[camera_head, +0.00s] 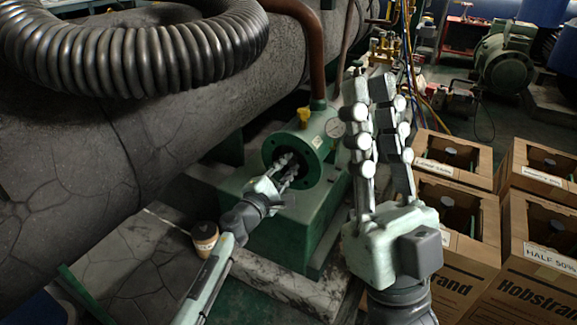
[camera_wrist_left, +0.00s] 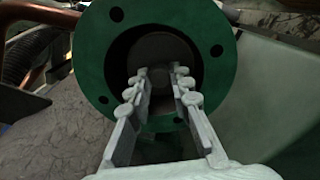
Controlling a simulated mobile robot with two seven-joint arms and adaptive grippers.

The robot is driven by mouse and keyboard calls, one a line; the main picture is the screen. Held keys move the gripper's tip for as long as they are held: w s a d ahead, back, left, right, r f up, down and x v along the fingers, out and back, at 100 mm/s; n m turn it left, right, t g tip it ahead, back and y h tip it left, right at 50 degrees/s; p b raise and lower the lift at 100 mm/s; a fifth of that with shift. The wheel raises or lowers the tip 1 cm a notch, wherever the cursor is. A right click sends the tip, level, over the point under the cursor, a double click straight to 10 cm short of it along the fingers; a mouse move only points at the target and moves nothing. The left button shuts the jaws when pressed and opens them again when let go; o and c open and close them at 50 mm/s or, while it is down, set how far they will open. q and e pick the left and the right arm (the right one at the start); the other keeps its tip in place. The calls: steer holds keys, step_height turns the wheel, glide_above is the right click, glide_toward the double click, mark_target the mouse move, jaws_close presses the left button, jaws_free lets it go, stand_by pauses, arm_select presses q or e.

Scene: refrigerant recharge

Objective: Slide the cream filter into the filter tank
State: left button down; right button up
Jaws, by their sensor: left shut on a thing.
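The green filter tank (camera_head: 325,145) has a round flanged mouth that faces my left gripper; its flange (camera_wrist_left: 94,60) fills the upper wrist view. My left gripper (camera_head: 287,165) has its fingertips at the mouth of the tank. In the left wrist view, the fingers (camera_wrist_left: 160,80) close in on a dark round end face (camera_wrist_left: 165,52) inside the bore. This appears to be the filter, but shadow hides its cream colour and the bore hides its length. My right gripper (camera_head: 371,88) is raised at right of the tank, fingers apart and empty.
A small tan cup-like cylinder (camera_head: 205,240) stands on the floor slab left of the tank. A big grey pipe (camera_head: 90,150) with a corrugated hose (camera_head: 120,60) lies at left. Cardboard boxes (camera_head: 540,265) with bottles crowd the right.

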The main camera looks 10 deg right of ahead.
arm_select(q)
steer(key=shift+s+d+r, duration=0.1)
steer(key=shift+d, duration=0.15)
steer(key=c, duration=1.3)
jaws_free()
steer(key=shift+f+v, duration=0.25)
steer(key=shift+v, duration=1)
steer(key=v, duration=0.5)
steer(key=shift+s+a+r, duration=0.15)
steer(key=shift+a+r, duration=0.1)
steer(key=shift+a, duration=0.1)
